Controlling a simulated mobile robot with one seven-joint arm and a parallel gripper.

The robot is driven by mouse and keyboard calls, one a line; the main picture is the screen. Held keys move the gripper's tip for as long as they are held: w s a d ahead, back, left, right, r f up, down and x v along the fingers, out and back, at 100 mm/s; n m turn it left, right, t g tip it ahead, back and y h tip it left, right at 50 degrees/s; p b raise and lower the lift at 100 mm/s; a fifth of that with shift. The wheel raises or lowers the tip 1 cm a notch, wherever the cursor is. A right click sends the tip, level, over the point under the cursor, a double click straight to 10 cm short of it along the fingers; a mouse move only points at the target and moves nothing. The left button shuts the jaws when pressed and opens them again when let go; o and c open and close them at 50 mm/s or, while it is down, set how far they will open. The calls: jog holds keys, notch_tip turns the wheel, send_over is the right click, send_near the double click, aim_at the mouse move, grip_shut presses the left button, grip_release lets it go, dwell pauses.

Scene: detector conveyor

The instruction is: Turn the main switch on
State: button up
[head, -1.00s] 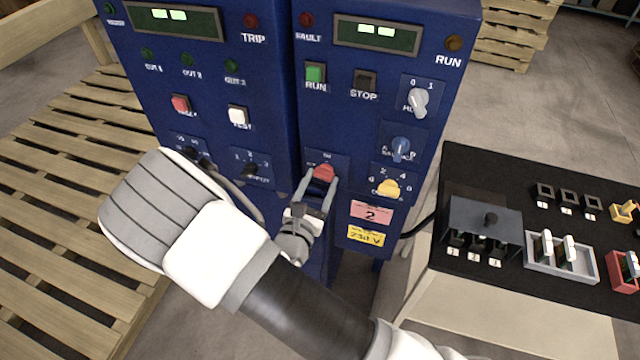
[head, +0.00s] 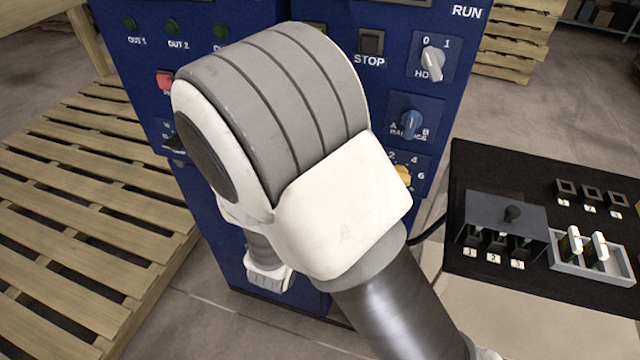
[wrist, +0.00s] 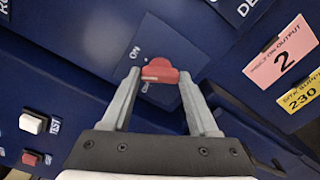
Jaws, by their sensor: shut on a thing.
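The main switch is a red knob (wrist: 157,66) on a dark blue panel plate, in the upper middle of the wrist view. An ON label (wrist: 135,52) is printed beside it, to its upper left. A second label below the knob is partly hidden. My gripper (wrist: 161,76) is shut on the knob, with one grey finger on each side of it. The plate and its lettering look tilted against the gripper. I cannot tell for sure which mark the knob points to. In the head view my arm hides both the switch and the fingers.
Near the switch are a pink label (wrist: 284,53), a yellow label (wrist: 301,95), a white button (wrist: 33,123) and a red button (wrist: 31,158). In the head view a black-topped table (head: 500,170) with small parts stands right of the cabinet, and a wooden pallet (head: 80,220) lies left.

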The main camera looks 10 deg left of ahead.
jog(key=m+b, duration=0.5)
jog(key=b, duration=0.4)
jog(key=shift+f, duration=0.15)
jog(key=shift+m+b, duration=0.4)
jog(key=shift+m, duration=0.1)
jog(key=o, duration=1.4)
jog(key=s, duration=0.5)
jog(key=s+a, duration=0.1)
jog(key=s, duration=1.1)
jog(key=shift+s+a, duration=0.2)
